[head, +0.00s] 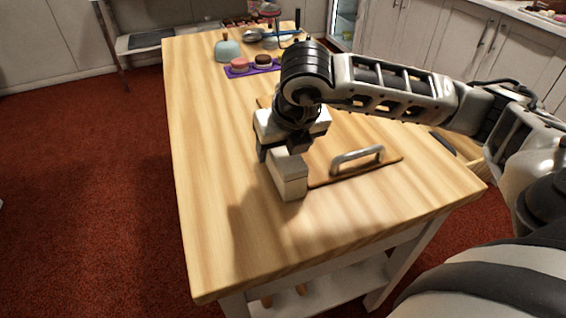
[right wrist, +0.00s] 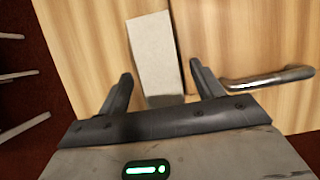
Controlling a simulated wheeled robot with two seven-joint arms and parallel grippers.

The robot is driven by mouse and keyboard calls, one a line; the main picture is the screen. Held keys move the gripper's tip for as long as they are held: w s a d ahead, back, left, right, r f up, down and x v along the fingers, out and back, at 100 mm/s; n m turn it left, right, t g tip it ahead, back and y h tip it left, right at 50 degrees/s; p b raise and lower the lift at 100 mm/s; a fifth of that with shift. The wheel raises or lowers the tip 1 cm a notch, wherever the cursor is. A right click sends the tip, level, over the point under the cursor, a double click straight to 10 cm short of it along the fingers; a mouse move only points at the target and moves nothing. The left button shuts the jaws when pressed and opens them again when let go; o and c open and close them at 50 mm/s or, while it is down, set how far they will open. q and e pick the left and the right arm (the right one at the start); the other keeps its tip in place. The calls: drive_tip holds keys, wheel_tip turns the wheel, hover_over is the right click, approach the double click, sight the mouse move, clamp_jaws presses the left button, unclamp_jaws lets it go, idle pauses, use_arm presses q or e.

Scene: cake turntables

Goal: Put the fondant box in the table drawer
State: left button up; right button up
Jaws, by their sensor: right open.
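The fondant box, a pale off-white block (head: 290,183), lies on the wooden table near the front edge of a board. It also shows in the right wrist view (right wrist: 153,50), with its near end between and just beyond my fingertips. My right gripper (head: 281,150) is over the box's far end in the head view. Its two dark fingers (right wrist: 161,72) are spread, with gaps to the box on both sides. My left gripper is not in view. A wooden part (head: 474,158) shows at the table's right side, partly behind my arm; I cannot tell whether it is the drawer.
A wooden board with a metal handle (head: 357,159) lies right beside the box. A purple mat (head: 252,68) with round cakes, a pale blue-green dome (head: 227,50) and several utensils stand at the far end. The table's left and front areas are clear. A low shelf (head: 335,294) is underneath.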

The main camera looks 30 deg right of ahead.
idle(0.4)
clamp_jaws()
drive_tip(key=shift+r, duration=0.1)
